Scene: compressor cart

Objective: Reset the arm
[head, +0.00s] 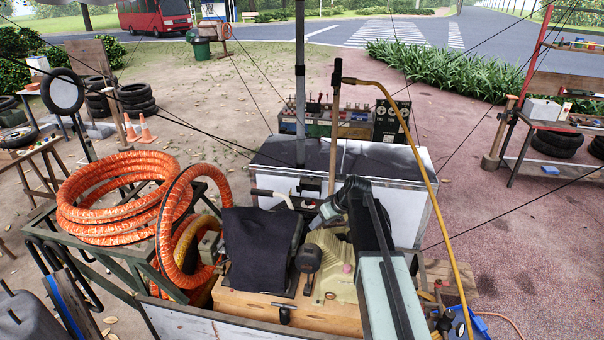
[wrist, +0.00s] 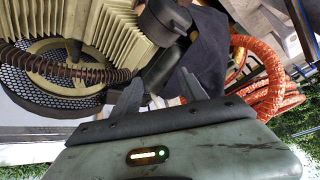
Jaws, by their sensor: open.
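My arm reaches up from the lower right of the head view, and my gripper (head: 322,214) is over the compressor cart, above the beige ribbed compressor (head: 333,262). In the wrist view my gripper (wrist: 160,90) shows two dark fingers spread apart with nothing between them. The compressor's ribbed body (wrist: 108,32) shows beyond the fingers, at the upper left. A round mesh cover and a dark ribbed hose (wrist: 65,70) lie left of the fingers. How far the fingertips are from the compressor is hard to tell.
Orange coiled hose (head: 110,200) lies on a metal frame at left. A dark cloth (head: 258,248) covers part of the cart. A wooden-handled pole (head: 335,130) and yellow hose (head: 425,165) rise close to my arm. A white cabinet (head: 400,215) stands behind. Open paving lies right.

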